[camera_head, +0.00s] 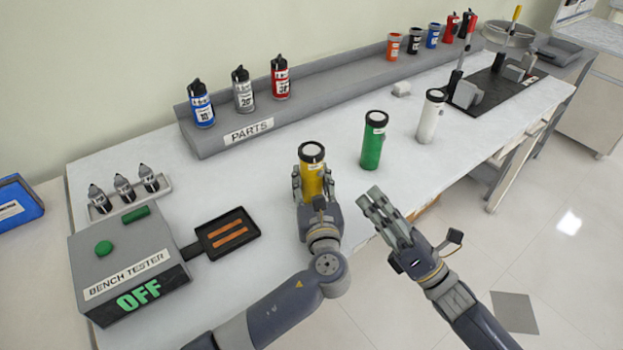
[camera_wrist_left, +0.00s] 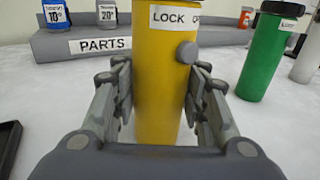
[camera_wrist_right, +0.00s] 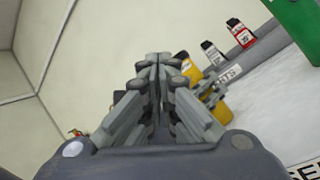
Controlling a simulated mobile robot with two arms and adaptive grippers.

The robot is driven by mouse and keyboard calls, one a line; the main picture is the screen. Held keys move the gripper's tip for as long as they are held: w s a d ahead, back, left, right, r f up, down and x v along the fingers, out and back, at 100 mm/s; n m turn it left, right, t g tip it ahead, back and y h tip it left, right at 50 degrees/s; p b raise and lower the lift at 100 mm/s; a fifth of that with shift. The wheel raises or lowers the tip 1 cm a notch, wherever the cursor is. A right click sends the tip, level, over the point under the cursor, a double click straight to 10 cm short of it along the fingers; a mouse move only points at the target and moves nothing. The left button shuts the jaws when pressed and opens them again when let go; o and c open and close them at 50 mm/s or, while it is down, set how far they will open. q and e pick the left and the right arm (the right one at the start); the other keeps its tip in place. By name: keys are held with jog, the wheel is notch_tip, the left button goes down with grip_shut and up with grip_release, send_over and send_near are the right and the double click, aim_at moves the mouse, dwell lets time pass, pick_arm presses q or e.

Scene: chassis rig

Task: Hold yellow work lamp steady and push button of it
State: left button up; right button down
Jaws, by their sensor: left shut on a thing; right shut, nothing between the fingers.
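The yellow work lamp (camera_head: 312,180) stands upright on the white bench, with a black rim and pale lens on top. My left gripper (camera_head: 311,192) is shut around its body. In the left wrist view the yellow lamp (camera_wrist_left: 160,90) sits between both fingers, with a "LOCK" label and a round grey button (camera_wrist_left: 187,52) on its side. The button is not visible in the head view. My right gripper (camera_head: 372,200) is shut and empty, in front and to the right of the lamp, apart from it. Its closed fingers (camera_wrist_right: 160,62) show in the right wrist view.
A green lamp (camera_head: 374,140) and a white lamp (camera_head: 431,116) stand to the right. The bench tester (camera_head: 125,265) reads OFF at the left, beside a black tray (camera_head: 250,222). A grey PARTS ledge (camera_head: 330,103) with several bottles runs behind.

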send_near(322, 160)
jog(key=shift+n, duration=0.3)
jog(key=shift+x, duration=2.15)
jog(key=shift+w, duration=0.2)
jog(key=shift+w+a, duration=0.2)
jog(key=shift+w, duration=0.05)
jog(key=shift+w+a, duration=0.15)
jog(key=shift+s+d, duration=0.45)
jog(key=shift+s, duration=0.05)
dwell(0.4)
